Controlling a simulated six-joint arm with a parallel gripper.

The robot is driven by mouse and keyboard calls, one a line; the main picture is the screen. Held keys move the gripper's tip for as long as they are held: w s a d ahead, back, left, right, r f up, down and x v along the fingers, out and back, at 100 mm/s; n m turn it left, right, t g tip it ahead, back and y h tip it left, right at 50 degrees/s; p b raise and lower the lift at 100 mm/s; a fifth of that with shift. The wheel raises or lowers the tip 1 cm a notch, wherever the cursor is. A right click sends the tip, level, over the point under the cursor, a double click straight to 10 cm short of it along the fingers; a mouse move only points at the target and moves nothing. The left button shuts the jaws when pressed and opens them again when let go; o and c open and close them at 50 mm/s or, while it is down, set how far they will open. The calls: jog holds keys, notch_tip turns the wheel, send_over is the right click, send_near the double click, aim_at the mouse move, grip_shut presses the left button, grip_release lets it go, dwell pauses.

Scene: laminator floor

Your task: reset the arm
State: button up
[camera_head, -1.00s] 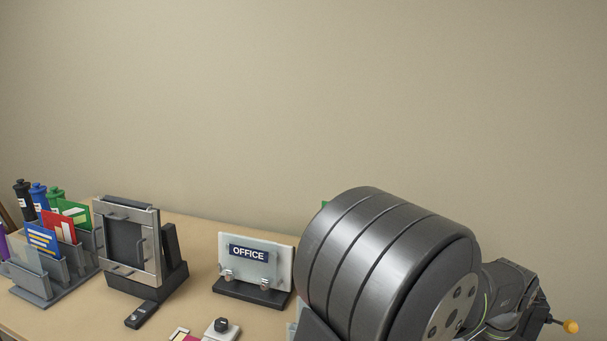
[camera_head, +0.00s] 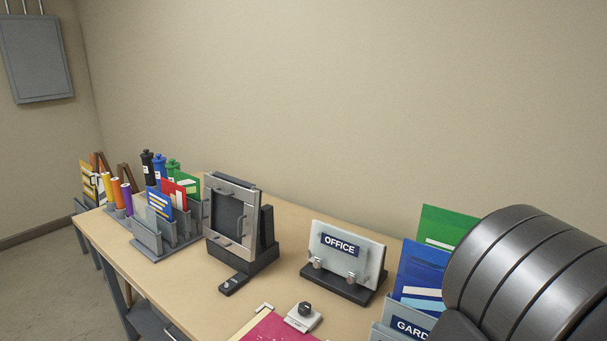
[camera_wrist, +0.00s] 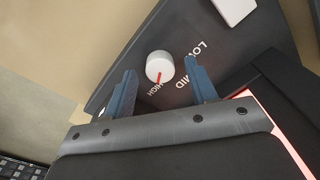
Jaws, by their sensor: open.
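My gripper (camera_wrist: 160,92) shows in the wrist view with its two blue fingers apart and nothing between them. A white knob (camera_wrist: 159,67) with a red pointer line sits on a dark panel (camera_wrist: 125,50) beyond the fingertips. The panel carries the words LOW, MID and HIGH, and the red line points toward HIGH. I cannot tell how far the fingers are from the knob. In the head view my gripper is out of frame, and my own large dark arm link fills the lower right.
The wooden table (camera_head: 290,290) holds an OFFICE sign stand (camera_head: 343,256), a framed device (camera_head: 235,222), a grey rack (camera_head: 160,240) with coloured cards, bottles, and a small black-knobbed block (camera_head: 303,316). Green and blue folders (camera_head: 420,275) stand beside my arm. A grey wall box (camera_head: 36,58) hangs left.

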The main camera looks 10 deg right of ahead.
notch_tip(320, 180, up, 16)
notch_tip(320, 180, down, 17)
jog(key=shift+f, duration=0.1)
jog(key=shift+r+n, duration=0.45)
jog(key=shift+n, duration=0.35)
notch_tip(320, 180, up, 17)
jog(key=w+a+r+n+t+h, duration=0.1)
jog(key=w+a+r+n, duration=0.3)
jog(key=a, duration=0.5)
jog(key=shift+w+r+n, duration=0.2)
jog(key=shift+w+n, duration=0.2)
jog(key=shift+n, duration=0.2)
